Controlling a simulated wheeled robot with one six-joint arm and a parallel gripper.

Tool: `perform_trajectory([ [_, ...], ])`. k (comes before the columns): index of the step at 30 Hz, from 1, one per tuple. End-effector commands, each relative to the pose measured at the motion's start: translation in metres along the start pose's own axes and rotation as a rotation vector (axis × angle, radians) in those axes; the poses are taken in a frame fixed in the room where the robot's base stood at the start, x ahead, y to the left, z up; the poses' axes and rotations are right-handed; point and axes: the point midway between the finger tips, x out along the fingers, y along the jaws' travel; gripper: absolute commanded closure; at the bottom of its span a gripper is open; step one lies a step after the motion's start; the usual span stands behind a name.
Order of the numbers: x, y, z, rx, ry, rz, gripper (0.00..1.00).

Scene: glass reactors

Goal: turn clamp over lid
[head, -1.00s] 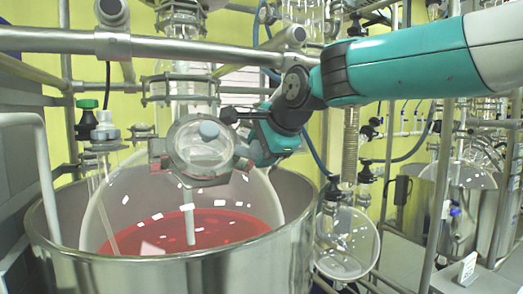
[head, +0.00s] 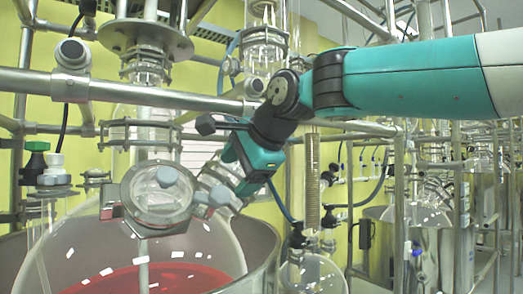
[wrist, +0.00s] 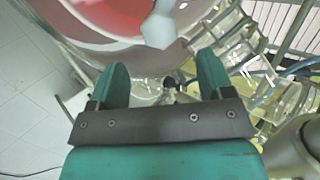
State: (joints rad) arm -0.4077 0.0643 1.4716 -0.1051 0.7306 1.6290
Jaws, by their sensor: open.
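The round glass lid (head: 163,181) sits on the port of the big glass reactor vessel (head: 75,255), with a small grey-blue knob at its middle. A dark clamp ring (head: 157,219) with reddish ends runs around the lid. A pale faceted knob (wrist: 158,28) also shows beyond the fingers in the wrist view. My gripper (wrist: 161,80) is open, its two green fingers apart with nothing between them. In the head view, my gripper lies just right of the lid, its fingertips hard to make out against the glass.
Red liquid (head: 150,280) fills the vessel's lower part, inside a steel jacket (head: 262,245). A metal rail (head: 150,95) crosses above the lid. Glass tubes and a smaller round flask (head: 312,274) stand to the right of the vessel.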

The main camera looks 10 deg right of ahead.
Motion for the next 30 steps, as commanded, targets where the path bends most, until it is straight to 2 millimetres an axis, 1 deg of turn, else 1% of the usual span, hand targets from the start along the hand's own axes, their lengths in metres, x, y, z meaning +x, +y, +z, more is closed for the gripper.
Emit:
perform_trajectory([
  [1, -0.013, 0.002, -0.001, 0.001, 0.001, -0.006, 0.26],
  [3, -0.031, 0.001, 0.000, 0.001, 0.001, -0.005, 0.26],
  [6, -0.053, 0.001, -0.001, 0.000, 0.001, -0.004, 0.26],
  [9, -0.071, 0.000, -0.001, 0.001, 0.001, -0.003, 0.26],
  [12, -0.083, 0.000, 0.000, 0.000, 0.000, 0.000, 0.26],
  [15, -0.090, 0.000, 0.000, 0.000, 0.000, 0.000, 0.26],
  [18, -0.092, 0.000, 0.000, 0.000, 0.000, 0.001, 0.26],
  [30, -0.092, 0.000, 0.000, 0.000, 0.000, 0.001, 0.26],
])
